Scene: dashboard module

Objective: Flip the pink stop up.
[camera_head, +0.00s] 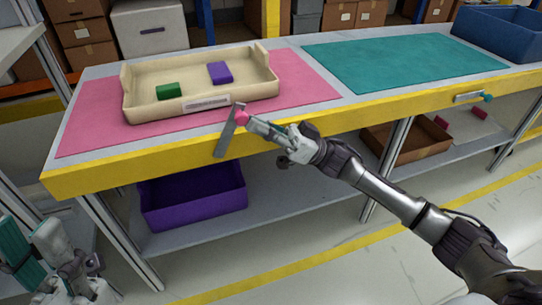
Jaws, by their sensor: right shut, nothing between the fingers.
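The pink stop is a flat grey metal plate (226,137) with a pink knob (242,118) near its upper end. It is at the yellow front edge of the table, slanting with its lower end down and left. My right gripper (252,123) is shut and empty, its tips right at the knob; I cannot tell whether they touch. My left gripper (38,248) is low at the bottom left, far from the stop, and its jaw opening is unclear.
A beige tray (150,107) with a green block (168,91) and a purple block (220,73) stands on a pink mat (90,128). A teal mat (400,60) and blue bin (500,32) are to the right. A purple bin (195,208) sits on the shelf below.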

